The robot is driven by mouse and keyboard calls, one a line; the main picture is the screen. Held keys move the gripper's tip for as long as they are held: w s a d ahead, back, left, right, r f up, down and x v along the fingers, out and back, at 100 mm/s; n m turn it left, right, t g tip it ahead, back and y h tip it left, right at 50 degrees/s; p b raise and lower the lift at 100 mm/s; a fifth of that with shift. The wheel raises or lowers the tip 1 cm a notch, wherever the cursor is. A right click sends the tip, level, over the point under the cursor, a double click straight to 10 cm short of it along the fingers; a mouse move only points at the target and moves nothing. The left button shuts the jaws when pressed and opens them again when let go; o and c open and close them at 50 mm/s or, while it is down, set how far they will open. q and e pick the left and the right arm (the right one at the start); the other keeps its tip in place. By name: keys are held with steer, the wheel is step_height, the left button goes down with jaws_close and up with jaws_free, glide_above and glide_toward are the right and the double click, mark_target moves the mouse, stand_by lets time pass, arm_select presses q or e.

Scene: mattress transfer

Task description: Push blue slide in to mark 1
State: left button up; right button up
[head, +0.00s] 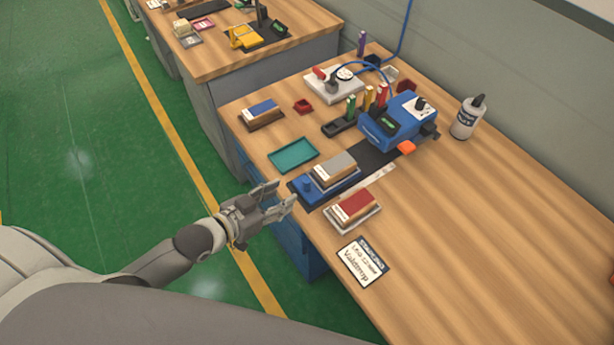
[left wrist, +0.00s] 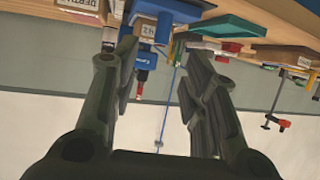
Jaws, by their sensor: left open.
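The blue slide (head: 299,187) lies at the front edge of the wooden table, with a blue knob on its near end. A grey-topped block (head: 336,165) sits on it. A dark track runs from it toward the blue machine (head: 377,133). A pale strip (head: 381,180) lies beside the track; no mark 1 can be read on it. My left gripper (head: 279,194) is open and empty, just off the table edge, close to the slide's knob end and apart from it. In the left wrist view, the slide (left wrist: 172,6) shows beyond the open fingers (left wrist: 160,90). My right gripper is not in view.
A red-topped block (head: 354,208) sits right of the slide, and a teal tray (head: 293,155) left of it. A label card (head: 362,262) lies near the front edge. A white bottle (head: 467,117) stands behind.

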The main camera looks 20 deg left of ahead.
mark_target(304, 183)
arm_select(q)
steer(key=x, duration=0.5)
steer(key=shift+w+a+r+p, duration=0.1)
steer(key=shift+w+p, duration=0.05)
steer(key=shift+p, duration=0.15)
steer(key=x, duration=0.4)
steer(key=shift+w, duration=0.25)
steer(key=shift+w+d+f, duration=0.4)
steer(key=shift+w, duration=0.05)
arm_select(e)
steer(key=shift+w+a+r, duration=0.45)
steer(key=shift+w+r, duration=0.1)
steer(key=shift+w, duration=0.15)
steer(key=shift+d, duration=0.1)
arm_select(q)
jaws_close()
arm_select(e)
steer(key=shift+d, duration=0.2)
